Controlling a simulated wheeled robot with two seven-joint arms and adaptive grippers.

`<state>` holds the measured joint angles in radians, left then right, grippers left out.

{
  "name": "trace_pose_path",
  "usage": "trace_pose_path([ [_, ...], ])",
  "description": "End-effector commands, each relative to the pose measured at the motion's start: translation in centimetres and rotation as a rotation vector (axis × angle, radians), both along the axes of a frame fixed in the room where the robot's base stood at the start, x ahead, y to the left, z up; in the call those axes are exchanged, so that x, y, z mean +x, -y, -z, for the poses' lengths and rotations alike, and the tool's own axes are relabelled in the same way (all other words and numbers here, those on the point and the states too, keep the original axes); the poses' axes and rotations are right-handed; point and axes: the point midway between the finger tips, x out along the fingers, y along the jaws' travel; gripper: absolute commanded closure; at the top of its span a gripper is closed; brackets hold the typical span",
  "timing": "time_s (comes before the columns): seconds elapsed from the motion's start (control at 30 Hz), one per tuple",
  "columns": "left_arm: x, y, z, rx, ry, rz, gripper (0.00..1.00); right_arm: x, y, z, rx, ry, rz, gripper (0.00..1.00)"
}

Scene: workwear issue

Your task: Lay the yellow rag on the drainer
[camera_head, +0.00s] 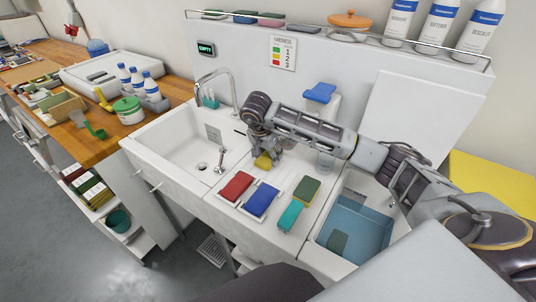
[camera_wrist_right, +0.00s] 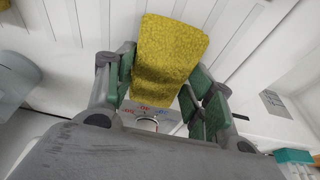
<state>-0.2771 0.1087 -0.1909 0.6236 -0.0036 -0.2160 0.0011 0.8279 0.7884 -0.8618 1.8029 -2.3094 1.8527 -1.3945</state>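The yellow rag (camera_head: 263,161) is a small thick block between the fingers of my right gripper (camera_head: 266,152). In the right wrist view the rag (camera_wrist_right: 172,45) sticks out beyond the green-padded fingers (camera_wrist_right: 162,90), which close against both its sides. The gripper points down over the white ribbed drainer (camera_head: 288,173), between the left basin and the right sink. Grooves of the drainer (camera_wrist_right: 70,22) show behind the rag. I cannot tell whether the rag touches the drainer. My left gripper is not in view.
A red block (camera_head: 236,186) and a blue block (camera_head: 261,200) lie in front of the gripper. A green-and-brown sponge (camera_head: 307,189) and a teal block (camera_head: 291,215) lie to their right. The tap (camera_head: 213,82) rises at left.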

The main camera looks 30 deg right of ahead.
Motion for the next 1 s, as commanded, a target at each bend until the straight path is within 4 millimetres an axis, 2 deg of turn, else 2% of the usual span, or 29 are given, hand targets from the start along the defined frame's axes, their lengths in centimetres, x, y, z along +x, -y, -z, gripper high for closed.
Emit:
trace_pose_path([
  [0.03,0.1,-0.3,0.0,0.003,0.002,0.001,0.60,0.0,0.0,0.0,0.000,0.000,0.000,0.37],
  [0.1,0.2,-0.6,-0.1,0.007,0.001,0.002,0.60,0.0,0.0,0.0,0.000,0.000,0.000,0.28],
  [0.13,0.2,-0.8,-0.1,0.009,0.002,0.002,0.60,0.0,0.0,0.0,0.000,0.000,0.000,0.27],
  [0.47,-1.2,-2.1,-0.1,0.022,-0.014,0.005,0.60,0.0,0.0,-0.1,0.000,0.000,0.000,0.27],
  [0.7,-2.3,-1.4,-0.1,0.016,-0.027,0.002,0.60,0.0,-0.1,-0.8,0.000,0.001,0.000,0.27],
  [1.0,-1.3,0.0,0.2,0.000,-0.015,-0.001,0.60,-0.4,-0.8,-3.6,0.000,0.004,0.000,0.27],
])
